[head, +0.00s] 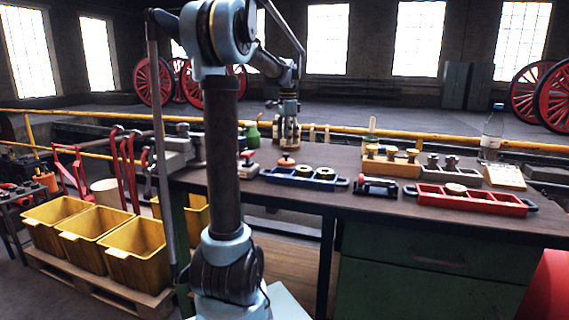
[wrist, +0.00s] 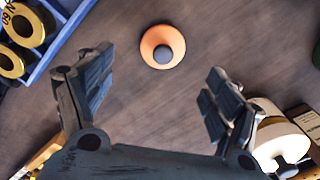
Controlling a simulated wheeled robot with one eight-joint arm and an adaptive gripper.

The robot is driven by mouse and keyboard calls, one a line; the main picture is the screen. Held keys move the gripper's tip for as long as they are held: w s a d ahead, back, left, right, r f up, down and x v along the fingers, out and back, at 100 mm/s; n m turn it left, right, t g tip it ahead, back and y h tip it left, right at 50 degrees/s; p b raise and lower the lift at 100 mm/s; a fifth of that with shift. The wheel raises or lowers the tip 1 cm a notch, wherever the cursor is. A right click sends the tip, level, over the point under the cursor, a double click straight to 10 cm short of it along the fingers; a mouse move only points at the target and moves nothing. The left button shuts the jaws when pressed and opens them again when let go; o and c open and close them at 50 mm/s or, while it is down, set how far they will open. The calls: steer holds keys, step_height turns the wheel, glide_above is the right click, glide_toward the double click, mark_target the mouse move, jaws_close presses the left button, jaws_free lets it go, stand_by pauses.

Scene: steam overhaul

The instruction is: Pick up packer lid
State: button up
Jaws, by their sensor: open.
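The packer lid appears to be the orange disc with a dark round knob (wrist: 162,47) at the top middle of the wrist view. It lies flat on the dark bench top. In the head view it is the small orange disc (head: 286,161) behind the blue tray. My gripper (wrist: 158,82) is open and empty, its two fingers wide apart. The lid shows beyond the fingertips, between their lines, apart from both. In the head view my gripper (head: 289,140) points down above the bench, over the lid's area.
A blue tray (head: 321,184) with rings stands close to the lid; its edge (wrist: 62,38) shows at left in the wrist view. A white round part (wrist: 277,133) lies near the right finger. A red tray (head: 487,205) and a bottle (head: 492,133) stand farther right.

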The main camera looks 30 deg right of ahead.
mark_target(288, 156)
step_height(288, 156, down, 3)
steer(key=shift+f, duration=0.2)
steer(key=shift+w+d+f, duration=0.1)
steer(key=shift+d+f, duration=0.05)
steer(key=shift+f, duration=1.15)
steer(key=shift+w+d+f, duration=0.1)
steer(key=shift+f, duration=1.15)
steer(key=c, duration=1.2)
